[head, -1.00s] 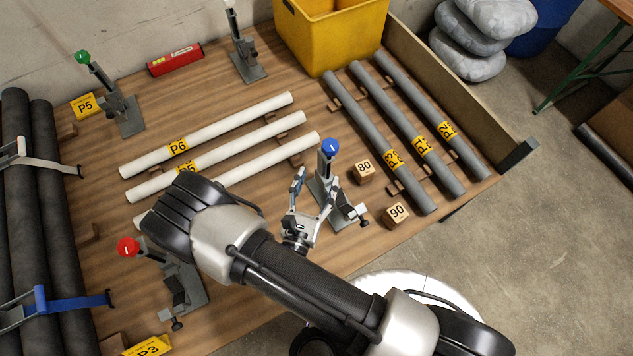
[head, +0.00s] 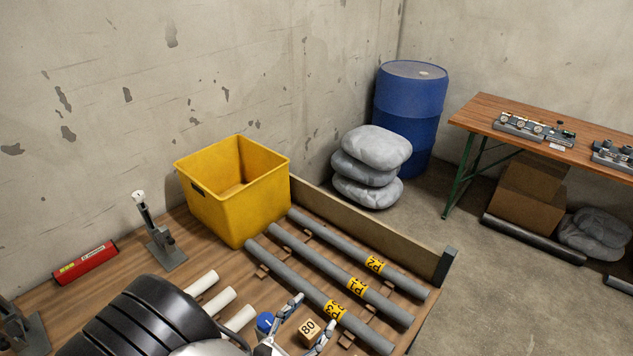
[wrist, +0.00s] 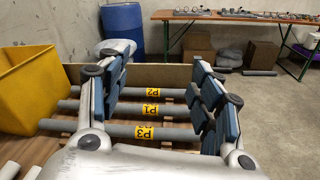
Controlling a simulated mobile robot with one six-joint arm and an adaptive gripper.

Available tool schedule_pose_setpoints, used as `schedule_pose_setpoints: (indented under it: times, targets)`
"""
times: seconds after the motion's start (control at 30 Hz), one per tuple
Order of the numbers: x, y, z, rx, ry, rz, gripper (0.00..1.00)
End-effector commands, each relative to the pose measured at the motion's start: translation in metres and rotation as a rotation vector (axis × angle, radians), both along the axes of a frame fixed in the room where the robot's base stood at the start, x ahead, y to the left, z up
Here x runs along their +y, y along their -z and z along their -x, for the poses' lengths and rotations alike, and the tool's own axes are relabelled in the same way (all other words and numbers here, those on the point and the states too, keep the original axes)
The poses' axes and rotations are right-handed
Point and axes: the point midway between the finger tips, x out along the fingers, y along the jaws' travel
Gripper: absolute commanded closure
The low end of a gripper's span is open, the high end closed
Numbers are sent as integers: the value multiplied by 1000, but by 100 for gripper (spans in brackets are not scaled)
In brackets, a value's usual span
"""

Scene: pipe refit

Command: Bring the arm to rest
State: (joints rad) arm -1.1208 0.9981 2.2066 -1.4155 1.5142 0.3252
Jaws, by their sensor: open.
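My gripper (head: 296,328) is at the bottom of the head view, above the front part of the wooden workbench. Its fingers stand wide apart with nothing between them. In the wrist view the two blue-padded fingers (wrist: 158,95) frame the grey pipes beyond them. My arm covers the lower left of the head view. A wooden block marked 80 (head: 310,332) shows beside the fingers. A blue knob (head: 265,321) shows just left of the gripper; the clamp under it is hidden.
Grey pipes P3 (head: 290,280), P1 (head: 345,283) and P2 (head: 392,271) lie on the bench beside a yellow bin (head: 228,205). White pipe ends (head: 222,299) show by my arm. Grey sacks (head: 372,160), a blue drum (head: 408,110) and a second table (head: 520,115) stand beyond.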

Motion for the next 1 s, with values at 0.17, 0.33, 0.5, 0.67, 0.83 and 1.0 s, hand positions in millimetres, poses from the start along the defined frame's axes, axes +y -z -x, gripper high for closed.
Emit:
schedule_pose_setpoints:
  times: [0.17, 0.33, 0.5, 0.67, 0.83, 1.0]
  targets:
    - [-77, -56, 5, -10, 384, -228, 40]
    - [-135, -88, 35, -23, 712, -479, 40]
    - [-170, -109, 73, -54, 993, -768, 40]
    - [-182, -125, 105, -108, 1203, -1079, 40]
    - [-180, -143, 128, -204, 1351, -1438, 40]
    - [-170, -167, 138, -332, 1402, -1797, 40]
